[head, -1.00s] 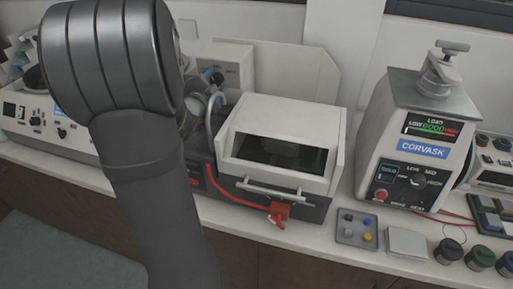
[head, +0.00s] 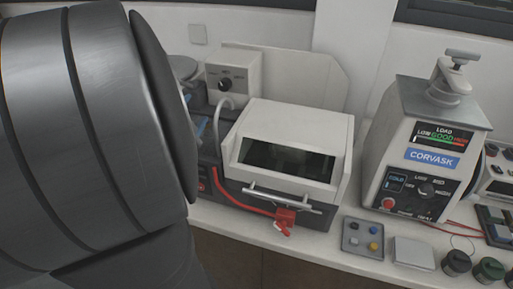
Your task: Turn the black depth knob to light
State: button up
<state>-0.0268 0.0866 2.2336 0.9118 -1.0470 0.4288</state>
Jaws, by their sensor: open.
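A black knob (head: 226,84) sits on the front of a pale control box (head: 241,70) behind the hooded machine. Small marks show around it, too small to read. Another black knob (head: 426,190) is on the dark front panel of the Corvask press (head: 413,130), with labels around it. I cannot tell from the lettering which one is the depth knob. My gripper is out of the picture; only my grey arm shows, large and close, filling the left side.
A white hooded machine (head: 292,122) with a front bar handle and a red clip (head: 285,217) stands mid-bench. A grey tray (head: 363,239) of coloured buttons, a pale block (head: 413,253) and dark jars (head: 457,262) sit near the front edge. Red wires lie by the press.

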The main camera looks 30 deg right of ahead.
jog(key=s+d+r+n+t+y, duration=0.1)
jog(key=d+r+n+t+y, duration=0.3)
jog(key=r+n, duration=0.75)
jog(key=s+d+f+g+h, duration=0.1)
jog(key=s+d+f+g, duration=0.2)
jog(key=s+f, duration=0.4)
jog(key=s+d+f+g+h, duration=0.1)
jog(key=s+d+f+g, duration=0.2)
jog(key=s+f, duration=0.4)
jog(key=s, duration=0.4)
jog(key=shift+f+g, duration=0.15)
jog(key=shift+g, duration=0.25)
jog(key=shift+d, duration=0.1)
